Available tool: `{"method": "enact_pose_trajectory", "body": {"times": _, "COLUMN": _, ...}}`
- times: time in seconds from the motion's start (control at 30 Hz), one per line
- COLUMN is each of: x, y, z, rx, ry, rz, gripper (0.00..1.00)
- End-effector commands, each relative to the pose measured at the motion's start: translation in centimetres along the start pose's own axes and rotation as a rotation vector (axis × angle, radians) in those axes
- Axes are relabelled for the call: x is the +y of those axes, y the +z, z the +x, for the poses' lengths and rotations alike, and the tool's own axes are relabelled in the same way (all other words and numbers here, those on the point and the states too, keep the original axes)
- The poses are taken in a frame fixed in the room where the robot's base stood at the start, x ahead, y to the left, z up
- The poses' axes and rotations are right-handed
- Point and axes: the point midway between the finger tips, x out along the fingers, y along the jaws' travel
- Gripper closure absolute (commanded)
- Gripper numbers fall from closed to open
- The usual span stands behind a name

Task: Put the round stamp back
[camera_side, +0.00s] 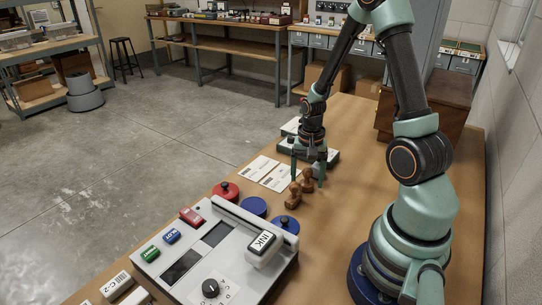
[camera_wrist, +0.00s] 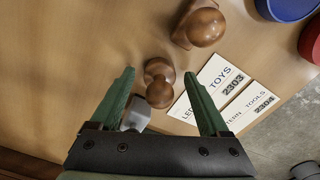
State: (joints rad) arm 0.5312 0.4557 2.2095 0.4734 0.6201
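Two brown wooden stamps stand close together on the wooden table in the side view: a nearer one (camera_side: 293,198) and one nearer my gripper (camera_side: 307,183). In the wrist view one wooden stamp (camera_wrist: 160,92) lies in line with the gap between my fingers, and the other (camera_wrist: 201,26) is farther up. I cannot tell from their visible handles which is round. My gripper (camera_side: 308,177) points down over the stamps, its green fingers spread with nothing held; in the wrist view its fingers (camera_wrist: 160,72) are wide apart. A small grey piece (camera_wrist: 135,115) shows beside the left finger, partly hidden.
Printed cards (camera_side: 260,168) lie left of the stamps. One red pad tin (camera_side: 224,192) and two blue ones (camera_side: 285,223) sit nearer the camera. A grey console (camera_side: 182,268) carries an INK block (camera_side: 263,244). A wooden box (camera_side: 447,98) stands at the back right.

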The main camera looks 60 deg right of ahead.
Motion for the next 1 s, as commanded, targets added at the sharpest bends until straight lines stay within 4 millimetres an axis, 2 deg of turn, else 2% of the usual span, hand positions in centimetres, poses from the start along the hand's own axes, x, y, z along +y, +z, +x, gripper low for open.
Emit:
{"method": "enact_pose_trajectory", "body": {"times": 0.27, "x": 0.0, "y": 0.0, "z": -0.8, "rx": 0.002, "ry": -0.001, "rz": 0.0, "gripper": 0.21}}
{"method": "enact_pose_trajectory", "body": {"times": 0.47, "x": -0.1, "y": -0.1, "z": -3.7, "rx": 0.004, "ry": -0.003, "rz": 0.0, "gripper": 0.21}}
{"method": "enact_pose_trajectory", "body": {"times": 0.8, "x": 0.0, "y": -0.1, "z": -9.8, "rx": 0.004, "ry": -0.003, "rz": 0.0, "gripper": 0.21}}
{"method": "enact_pose_trajectory", "body": {"times": 1.0, "x": 0.0, "y": -0.1, "z": -11.9, "rx": 0.002, "ry": -0.002, "rz": 0.0, "gripper": 0.21}}
